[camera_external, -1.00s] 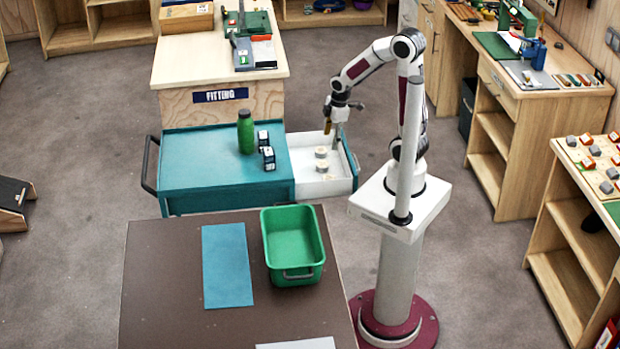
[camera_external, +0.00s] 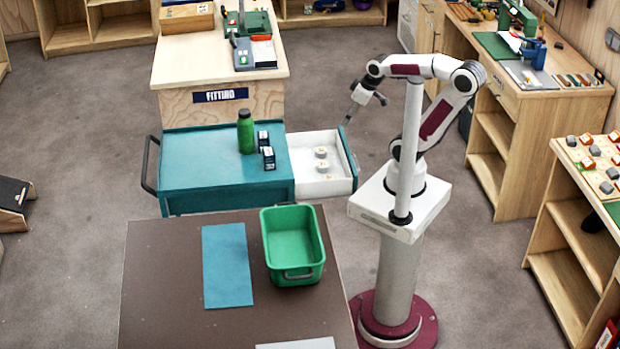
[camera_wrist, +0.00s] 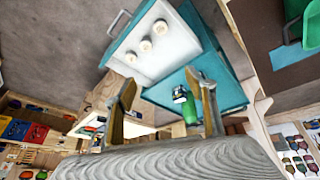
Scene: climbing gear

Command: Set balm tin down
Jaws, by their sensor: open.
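Several views show small round pale tins standing in the open white drawer (camera_external: 308,187). In the external view there is a back tin (camera_external: 321,152), a middle tin (camera_external: 322,166) and a front one (camera_external: 328,177). I cannot tell which is the balm tin, as labels are too small. My gripper (camera_external: 345,122) is above the drawer's back right side, clear of the tins. In the wrist view its fingers (camera_wrist: 160,84) are spread with nothing held between them.
The teal cabinet top (camera_external: 205,165) carries a green bottle (camera_external: 245,132) and small dark boxes (camera_external: 267,157). A brown table (camera_external: 160,280) in front holds a green bin (camera_external: 292,245) and a blue mat (camera_external: 227,265).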

